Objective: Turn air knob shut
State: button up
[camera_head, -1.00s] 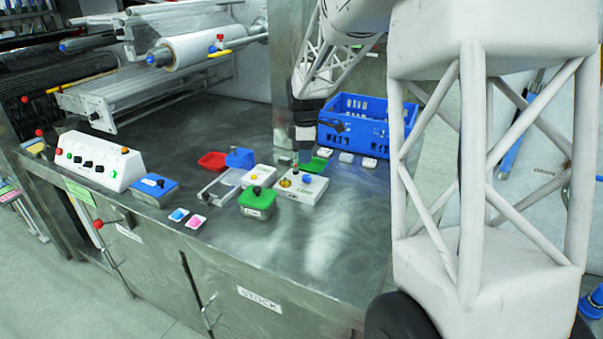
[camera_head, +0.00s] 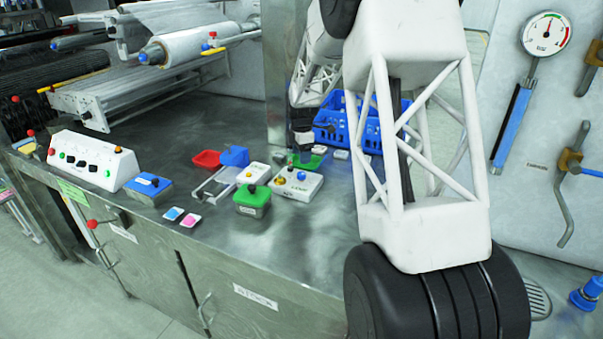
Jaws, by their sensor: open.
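A white box (camera_head: 298,190) on the steel bench carries a yellow knob (camera_head: 279,181) and a blue knob (camera_head: 301,175). No readable label shows which knob is the air knob. My gripper (camera_head: 304,155) is open, pointing down just above the back of the larger white box, near the green tray (camera_head: 309,163). It appears apart from the knobs; its fingers are small and dark, so the exact gap is hard to tell.
A blue crate (camera_head: 336,124) stands behind my gripper, partly hidden by my arm. A gauge (camera_head: 545,35) hangs on the right wall.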

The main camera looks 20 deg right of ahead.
aim_at(301, 173)
jog(key=shift+f, duration=3.85)
jog(key=c, duration=0.9)
